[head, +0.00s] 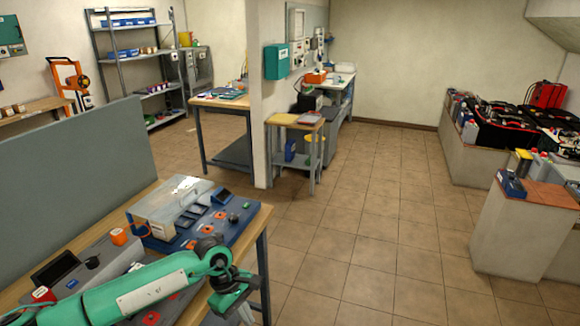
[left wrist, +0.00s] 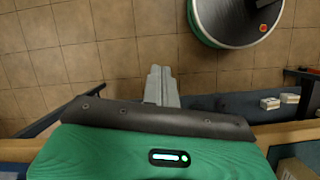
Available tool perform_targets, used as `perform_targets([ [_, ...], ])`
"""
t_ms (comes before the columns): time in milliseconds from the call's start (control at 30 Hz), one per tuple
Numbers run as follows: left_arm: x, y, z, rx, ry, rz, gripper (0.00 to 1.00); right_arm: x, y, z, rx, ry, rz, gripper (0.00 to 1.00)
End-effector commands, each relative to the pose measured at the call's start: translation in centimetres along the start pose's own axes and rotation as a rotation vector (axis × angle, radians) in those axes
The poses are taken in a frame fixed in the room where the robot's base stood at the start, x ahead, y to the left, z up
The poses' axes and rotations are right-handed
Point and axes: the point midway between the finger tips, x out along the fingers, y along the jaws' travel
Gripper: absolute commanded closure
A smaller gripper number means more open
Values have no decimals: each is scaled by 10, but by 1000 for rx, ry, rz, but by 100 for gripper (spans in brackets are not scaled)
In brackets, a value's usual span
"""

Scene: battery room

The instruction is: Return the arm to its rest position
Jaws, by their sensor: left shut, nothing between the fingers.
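My left arm reaches in from the left across the near workbench (head: 262,222), its green links bent at the wrist. My left gripper (head: 246,312) hangs just past the right edge of this bench, pointing down, and is partly cut off by the bottom of the head view. In the left wrist view the grey fingers (left wrist: 160,72) are shut together with nothing between them, above the tiled floor. My right arm and right gripper are not in view.
The bench holds a blue panel (head: 240,228) with a clear cover, an orange-and-white item (head: 119,237) and a black tray (head: 55,268). A grey partition (head: 75,158) stands behind. Tiled floor (head: 370,250) right of the bench is clear.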

Motion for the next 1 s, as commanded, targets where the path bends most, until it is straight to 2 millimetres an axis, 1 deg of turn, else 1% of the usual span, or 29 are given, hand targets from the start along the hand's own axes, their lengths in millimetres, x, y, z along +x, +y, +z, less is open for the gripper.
perform_targets([
  [33,9,3,6,-48,-57,12,100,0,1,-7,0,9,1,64],
  [100,20,9,15,-130,-147,37,100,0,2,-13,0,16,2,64],
  [167,29,15,22,-215,-234,58,100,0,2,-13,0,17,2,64],
  [267,46,28,35,-402,-413,96,100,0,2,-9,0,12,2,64],
  [367,66,44,41,-678,-646,132,100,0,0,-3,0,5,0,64],
  [400,74,50,39,-806,-744,144,100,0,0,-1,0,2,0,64],
  [467,87,58,32,-1006,-887,157,100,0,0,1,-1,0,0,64],
  [500,96,62,24,-1144,-981,163,100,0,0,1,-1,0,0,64],
  [567,112,64,7,-1360,-1115,167,100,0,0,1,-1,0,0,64],
  [600,124,62,-7,-1508,-1201,168,100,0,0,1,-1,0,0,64],
  [667,147,55,-32,-1740,-1324,169,100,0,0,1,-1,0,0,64],
  [700,165,45,-50,-1899,-1402,168,100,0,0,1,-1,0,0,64],
  [767,196,25,-77,-2143,-1510,166,100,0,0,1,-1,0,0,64],
  [800,216,8,-93,-2297,-1571,166,100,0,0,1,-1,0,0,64],
  [867,246,-20,-114,-2506,-1648,167,100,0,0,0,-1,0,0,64],
  [900,266,-40,-125,-2639,-1689,170,100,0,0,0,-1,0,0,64],
  [933,280,-56,-133,2579,1620,-163,100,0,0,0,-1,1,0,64],
  [967,295,-72,-139,2514,1548,-156,100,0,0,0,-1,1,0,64],
  [1000,314,-95,-146,2428,1457,-150,100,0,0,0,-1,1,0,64],
])
